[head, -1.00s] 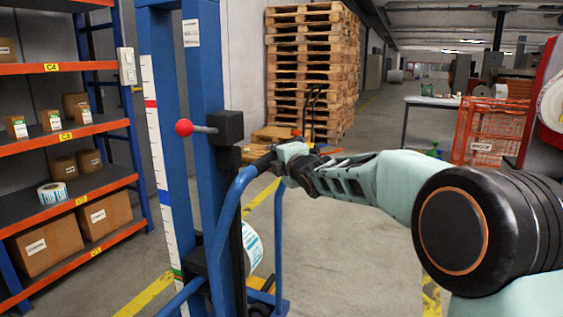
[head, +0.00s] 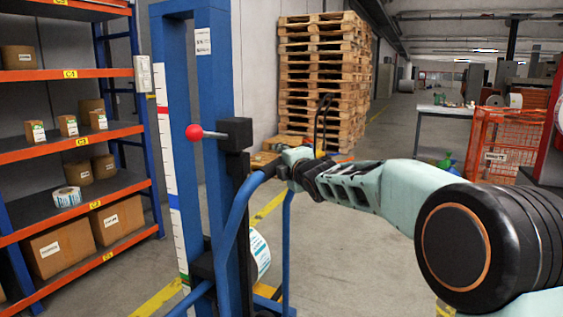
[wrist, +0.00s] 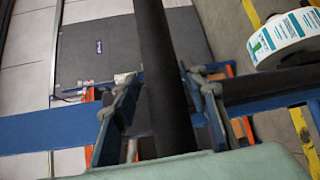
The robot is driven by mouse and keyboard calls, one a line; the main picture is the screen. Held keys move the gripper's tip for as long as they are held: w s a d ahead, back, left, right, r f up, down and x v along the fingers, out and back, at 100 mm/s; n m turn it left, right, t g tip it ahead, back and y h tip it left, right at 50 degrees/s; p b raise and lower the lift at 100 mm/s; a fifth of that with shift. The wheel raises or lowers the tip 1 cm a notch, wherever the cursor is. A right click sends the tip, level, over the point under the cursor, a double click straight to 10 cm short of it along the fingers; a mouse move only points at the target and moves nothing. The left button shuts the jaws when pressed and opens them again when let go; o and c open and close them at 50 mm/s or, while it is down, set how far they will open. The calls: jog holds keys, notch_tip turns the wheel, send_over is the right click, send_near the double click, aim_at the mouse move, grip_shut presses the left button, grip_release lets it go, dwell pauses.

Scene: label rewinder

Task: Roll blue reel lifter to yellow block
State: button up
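The blue reel lifter (head: 215,100) stands upright in front of me, left of centre in the head view. It has a tall blue mast, a red-knobbed lever (head: 194,132) and a blue curved handle frame (head: 236,215). My gripper (head: 277,166) is at the top of this frame. In the wrist view, a black handle bar (wrist: 166,80) runs between the two fingers of my gripper (wrist: 165,100), which close on it from both sides. A white label reel (head: 260,254) shows behind the frame. I cannot make out a distinct yellow block; only yellow floor markings and a small yellow patch low behind the frame show.
An orange-and-blue shelf (head: 70,145) with boxes stands close on the left. A pallet stack (head: 322,85) stands behind the lifter. An orange wire cage (head: 493,145) and a table (head: 440,108) are at the right. Grey floor between them is open.

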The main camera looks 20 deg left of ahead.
jog(key=shift+w+d+f, duration=0.1)
jog(key=shift+d, duration=0.05)
jog(key=shift+d, duration=0.1)
jog(key=shift+s+d, duration=0.2)
jog(key=v, duration=1.1)
jog(key=shift+s, duration=0.2)
